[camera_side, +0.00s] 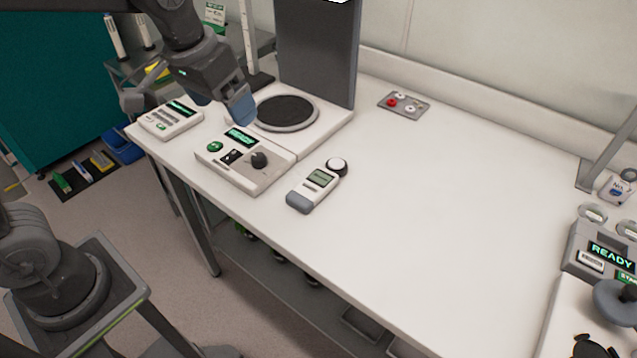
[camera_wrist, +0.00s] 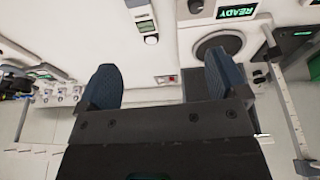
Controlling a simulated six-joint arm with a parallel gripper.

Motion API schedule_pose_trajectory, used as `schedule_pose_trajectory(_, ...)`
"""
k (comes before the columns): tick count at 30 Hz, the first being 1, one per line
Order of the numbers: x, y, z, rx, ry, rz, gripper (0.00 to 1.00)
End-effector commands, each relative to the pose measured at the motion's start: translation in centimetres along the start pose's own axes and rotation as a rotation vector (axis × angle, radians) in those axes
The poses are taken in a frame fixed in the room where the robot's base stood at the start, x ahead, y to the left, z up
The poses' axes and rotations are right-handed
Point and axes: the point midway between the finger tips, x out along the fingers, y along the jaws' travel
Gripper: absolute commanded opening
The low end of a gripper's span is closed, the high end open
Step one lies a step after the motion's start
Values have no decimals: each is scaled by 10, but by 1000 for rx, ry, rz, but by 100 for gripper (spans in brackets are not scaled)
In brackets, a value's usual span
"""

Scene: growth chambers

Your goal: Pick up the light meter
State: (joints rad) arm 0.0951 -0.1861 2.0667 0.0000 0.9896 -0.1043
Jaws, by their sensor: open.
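The light meter (camera_side: 318,182) lies on the white bench near its front edge, right of a control box. It is a white handheld device with a grey end, a small display and a round white sensor dome. It also shows at the top of the wrist view (camera_wrist: 143,14), partly cut off by the frame edge. My gripper (camera_side: 238,108) is up and left of the meter in the side view, over the area of the control box and round plate. In the wrist view its two blue fingers (camera_wrist: 164,78) are spread apart with nothing between them.
The control box (camera_side: 247,163) with a dark knob stands close left of the meter. Behind it are a round dark plate (camera_side: 286,111) and a tall grey panel (camera_side: 316,50). A small tray (camera_side: 404,105) lies at the back. The bench right of the meter is clear.

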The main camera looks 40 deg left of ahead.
Motion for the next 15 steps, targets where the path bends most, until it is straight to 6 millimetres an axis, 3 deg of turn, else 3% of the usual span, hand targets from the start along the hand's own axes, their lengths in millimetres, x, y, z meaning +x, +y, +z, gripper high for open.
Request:
schedule_pose_trajectory(6,55,29,-57,-3,-132,-6,92)
schedule_pose_trajectory(10,93,46,-80,-6,-197,-15,92)
schedule_pose_trajectory(15,130,61,-95,-8,-252,-26,92)
